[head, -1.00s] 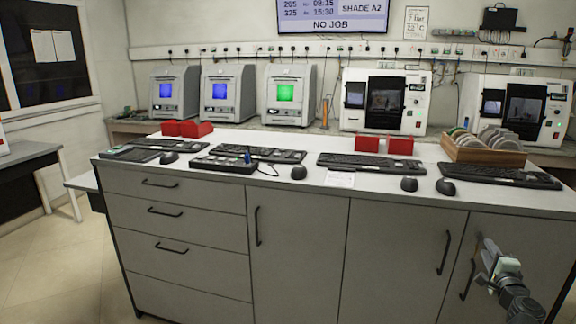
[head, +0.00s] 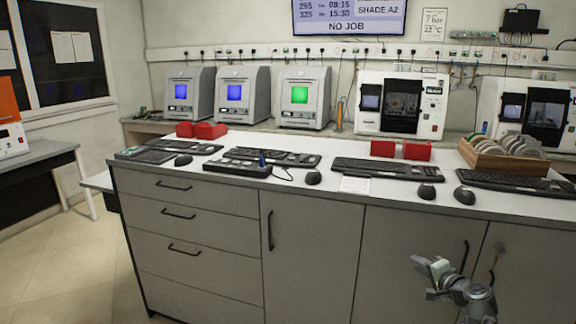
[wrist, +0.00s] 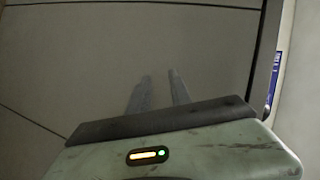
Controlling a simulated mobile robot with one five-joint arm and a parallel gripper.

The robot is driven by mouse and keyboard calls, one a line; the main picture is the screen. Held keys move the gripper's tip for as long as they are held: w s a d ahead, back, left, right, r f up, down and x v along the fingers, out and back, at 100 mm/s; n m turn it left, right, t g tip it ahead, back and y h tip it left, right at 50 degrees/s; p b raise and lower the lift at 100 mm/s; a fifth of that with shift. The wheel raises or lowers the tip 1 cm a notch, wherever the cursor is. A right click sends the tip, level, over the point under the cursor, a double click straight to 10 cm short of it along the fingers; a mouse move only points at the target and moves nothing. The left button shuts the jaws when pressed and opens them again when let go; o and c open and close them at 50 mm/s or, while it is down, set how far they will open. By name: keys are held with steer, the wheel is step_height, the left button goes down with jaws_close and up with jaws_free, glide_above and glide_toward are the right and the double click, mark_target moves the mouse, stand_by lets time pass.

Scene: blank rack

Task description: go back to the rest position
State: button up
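My gripper (head: 420,266) hangs at the lower right of the head view, in front of the grey cabinet doors (head: 385,240) and below the counter top. Its fingers point to the left there. In the wrist view the two grey fingers (wrist: 159,76) stand apart with a gap between them and nothing in the gap. Plain grey panels with dark seams fill the background beyond the fingertips.
The white counter (head: 345,184) carries keyboards, mice, red boxes (head: 418,151) and a wooden rack of discs (head: 500,160). Several machines (head: 403,105) stand behind it. Open floor (head: 60,260) lies at the left, near a side table (head: 45,150).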

steer(key=a+f+n+g+y, duration=0.1)
steer(key=a+f+n+g, duration=0.15)
steer(key=a, duration=0.45)
steer(key=a+f+n+g+y, duration=0.1)
steer(key=a+f+n+g, duration=0.2)
steer(key=a, duration=0.4)
steer(key=s+a+f+n+g+h, duration=0.3)
steer(key=s+a+f+n+g, duration=0.45)
steer(key=s+a+f, duration=0.5)
step_height(320, 180, up, 20)
steer(key=s+a+g+h+p, duration=0.1)
steer(key=p, duration=1.7)
steer(key=shift+s, duration=0.15)
steer(key=shift+a+f, duration=0.1)
